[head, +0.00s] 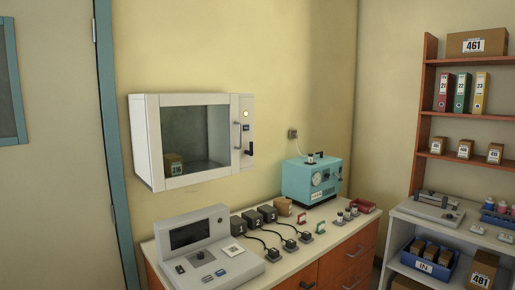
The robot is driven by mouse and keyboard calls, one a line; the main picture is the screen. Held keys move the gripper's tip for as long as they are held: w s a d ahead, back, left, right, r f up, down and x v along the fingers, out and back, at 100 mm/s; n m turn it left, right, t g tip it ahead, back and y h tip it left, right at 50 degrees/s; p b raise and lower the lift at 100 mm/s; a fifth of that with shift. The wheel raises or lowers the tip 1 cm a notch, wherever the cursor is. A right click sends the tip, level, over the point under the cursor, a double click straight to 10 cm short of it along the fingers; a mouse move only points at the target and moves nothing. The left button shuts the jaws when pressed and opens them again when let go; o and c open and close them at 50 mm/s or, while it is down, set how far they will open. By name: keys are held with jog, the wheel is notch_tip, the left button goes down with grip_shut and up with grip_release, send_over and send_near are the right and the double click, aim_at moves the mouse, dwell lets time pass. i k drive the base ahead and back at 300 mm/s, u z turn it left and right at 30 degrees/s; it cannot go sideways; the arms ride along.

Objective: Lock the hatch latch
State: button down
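The hatch (160,183) is a white wall-mounted cabinet with a glass front, left of centre in the head view. Its glass door looks closed against the frame. A grey vertical handle (238,134) is on the right side of the door. On the panel to the right of the handle is a small dark lever (250,149), which appears to be the latch. It is too small to tell whether it is locked. A lit round lamp (245,114) is above it. My gripper is not in view.
Below stands a counter (333,238) with a grey console (205,247), several small dark blocks with cables and a teal machine (312,181). A shelf unit (428,110) with binders and boxes is at right. The wall around the hatch is clear.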

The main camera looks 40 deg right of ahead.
aim_at(250, 152)
jog(key=u, duration=0.05)
jog(key=i, duration=1)
jog(key=z, duration=0.05)
